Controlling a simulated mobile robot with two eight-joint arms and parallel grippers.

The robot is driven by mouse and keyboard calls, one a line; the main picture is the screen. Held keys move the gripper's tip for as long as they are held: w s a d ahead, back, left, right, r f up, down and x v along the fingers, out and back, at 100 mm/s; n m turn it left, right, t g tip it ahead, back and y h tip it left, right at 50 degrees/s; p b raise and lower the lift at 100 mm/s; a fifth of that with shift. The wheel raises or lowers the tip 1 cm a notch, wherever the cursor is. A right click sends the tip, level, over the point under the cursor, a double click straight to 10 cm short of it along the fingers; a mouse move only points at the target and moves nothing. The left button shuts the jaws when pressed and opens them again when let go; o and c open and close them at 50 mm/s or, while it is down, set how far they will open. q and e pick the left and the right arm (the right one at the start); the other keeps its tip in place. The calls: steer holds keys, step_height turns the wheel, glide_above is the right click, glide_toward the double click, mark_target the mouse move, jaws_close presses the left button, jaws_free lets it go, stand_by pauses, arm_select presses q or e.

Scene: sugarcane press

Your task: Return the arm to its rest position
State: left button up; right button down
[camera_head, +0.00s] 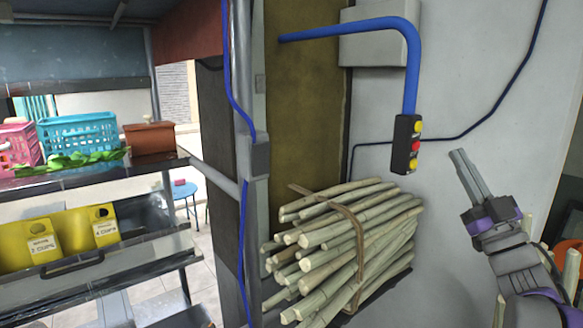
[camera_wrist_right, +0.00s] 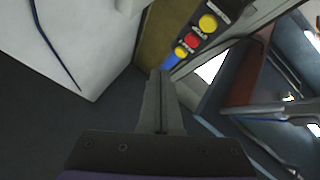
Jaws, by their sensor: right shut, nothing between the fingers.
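My right gripper (camera_head: 460,155) is at the right of the head view, with its two fingers together and pointing up and left. It is empty and apart from the black control box (camera_head: 404,145), which hangs to its left on a blue pipe. In the right wrist view my right gripper (camera_wrist_right: 160,75) is shut, its fingertips pointing toward the control box (camera_wrist_right: 190,42). The box has yellow and red buttons. My left gripper is not in view.
A tied bundle of sugarcane (camera_head: 350,245) lies left of my right arm. A grey post (camera_head: 252,160) stands beside it. Shelves at the left hold a turquoise basket (camera_head: 78,136) and yellow bins (camera_head: 70,235). The white wall (camera_head: 480,60) is behind my right gripper.

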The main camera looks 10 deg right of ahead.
steer(key=a+f+m+g+h, duration=0.3)
steer(key=f+g, duration=0.1)
steer(key=f, duration=0.6)
steer(key=a+f+m+g+h, duration=0.3)
steer(key=f+g, duration=0.1)
steer(key=f, duration=0.5)
steer(key=a+f+m+g+h, duration=0.2)
steer(key=a+f+m+g, duration=0.15)
steer(key=f, duration=0.65)
steer(key=s+a+f+n+g+y, duration=0.2)
steer(key=s+a+f+g, duration=0.2)
steer(key=s+a+f, duration=0.2)
steer(key=s+a+f+n+g+y, duration=0.2)
steer(key=s+a+f+g, duration=0.3)
steer(key=s+f, duration=0.6)
step_height(320, 180, down, 5)
steer(key=shift+s+a+r, duration=0.2)
steer(key=shift+s+a, duration=0.1)
steer(key=shift+a, duration=0.4)
